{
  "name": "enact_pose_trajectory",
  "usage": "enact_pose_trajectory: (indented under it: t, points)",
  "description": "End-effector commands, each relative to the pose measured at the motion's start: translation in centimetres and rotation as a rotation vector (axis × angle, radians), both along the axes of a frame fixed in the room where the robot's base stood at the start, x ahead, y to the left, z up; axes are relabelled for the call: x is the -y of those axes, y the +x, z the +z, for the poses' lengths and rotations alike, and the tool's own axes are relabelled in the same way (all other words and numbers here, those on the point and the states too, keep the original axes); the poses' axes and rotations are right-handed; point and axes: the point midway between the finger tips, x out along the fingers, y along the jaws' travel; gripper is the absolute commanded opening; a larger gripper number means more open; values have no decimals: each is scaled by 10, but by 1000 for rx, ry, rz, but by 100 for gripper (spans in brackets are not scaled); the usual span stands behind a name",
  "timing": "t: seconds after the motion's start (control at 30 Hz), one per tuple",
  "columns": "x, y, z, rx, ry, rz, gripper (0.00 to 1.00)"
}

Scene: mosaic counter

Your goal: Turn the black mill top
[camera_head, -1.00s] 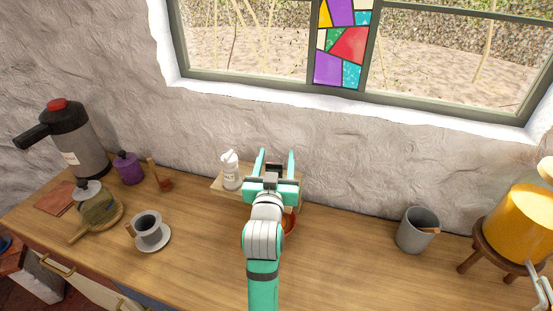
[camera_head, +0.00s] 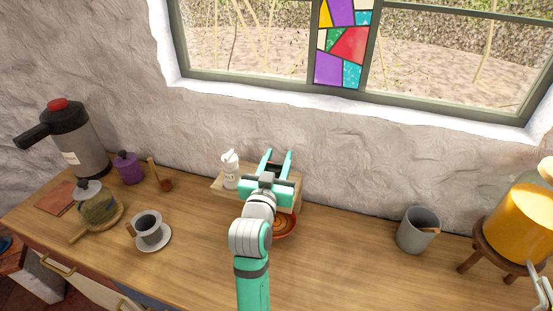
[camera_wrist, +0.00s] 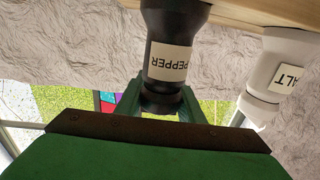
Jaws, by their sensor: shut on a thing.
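The black mill (camera_wrist: 165,60) bears a PEPPER label and appears upside down in the wrist view. Its narrower black top (camera_wrist: 162,92) is between the green fingers of my gripper (camera_wrist: 160,105), which is shut on it. In the head view my gripper (camera_head: 279,160) is over the small wooden shelf by the wall, and it hides most of the mill.
A white salt mill (camera_wrist: 287,68) stands beside the black one; it also shows in the head view (camera_head: 230,172), on the wooden shelf (camera_head: 217,186). An orange bowl (camera_head: 286,228) sits below my wrist. A grey cup (camera_head: 414,232) is to the right, with clear counter between.

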Motion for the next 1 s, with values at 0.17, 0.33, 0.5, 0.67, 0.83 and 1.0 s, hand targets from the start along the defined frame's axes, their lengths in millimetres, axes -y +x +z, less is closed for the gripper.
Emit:
enact_pose_trajectory:
  t: [0.17,0.33,0.5,0.67,0.83,1.0]
  points:
    - [2,0,-2,-5,-2,-119,12]
    - [7,-2,-1,-3,-1,-253,12]
    - [11,-5,-1,-3,-1,-395,12]
    - [16,-8,-1,-3,-1,-527,12]
    - [20,-12,-1,-3,0,-642,12]
    - [22,-14,-1,-3,1,-720,12]
